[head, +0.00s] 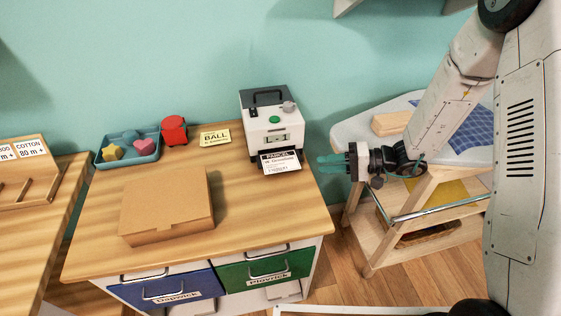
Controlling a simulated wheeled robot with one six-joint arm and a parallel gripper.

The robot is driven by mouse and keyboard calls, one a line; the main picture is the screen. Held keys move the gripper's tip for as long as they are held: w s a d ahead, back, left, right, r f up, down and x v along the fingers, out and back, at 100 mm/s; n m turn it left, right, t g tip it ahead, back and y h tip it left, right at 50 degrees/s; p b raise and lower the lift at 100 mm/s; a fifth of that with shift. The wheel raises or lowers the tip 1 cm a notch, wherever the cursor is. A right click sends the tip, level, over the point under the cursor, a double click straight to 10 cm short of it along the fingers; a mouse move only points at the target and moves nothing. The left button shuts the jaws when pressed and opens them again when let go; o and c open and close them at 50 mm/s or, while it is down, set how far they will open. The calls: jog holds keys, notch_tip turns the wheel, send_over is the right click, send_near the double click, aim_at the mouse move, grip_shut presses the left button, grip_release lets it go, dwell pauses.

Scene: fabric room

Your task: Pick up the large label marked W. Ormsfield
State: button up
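The large label (281,163) is a white slip with a black header that seems to read PARCEL and a line that looks like W. Ormsfield. It sticks out at the front of the white and grey label printer (264,124), at the back right of the wooden table. My gripper (321,163) has teal fingers and points left, just past the table's right edge. It is right of the label and apart from it. Its two fingers look spread with nothing between them.
A closed cardboard box (166,207) lies on the table (255,215). Behind it are a blue tray (142,158) with shapes, a red object (173,130) and a yellow BALL card (215,138). An ironing board (365,127) and a wooden shelf unit (385,235) stand at right.

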aim_at(308, 175)
jog(key=x, duration=0.5)
jog(key=shift+a, duration=0.2)
grip_shut()
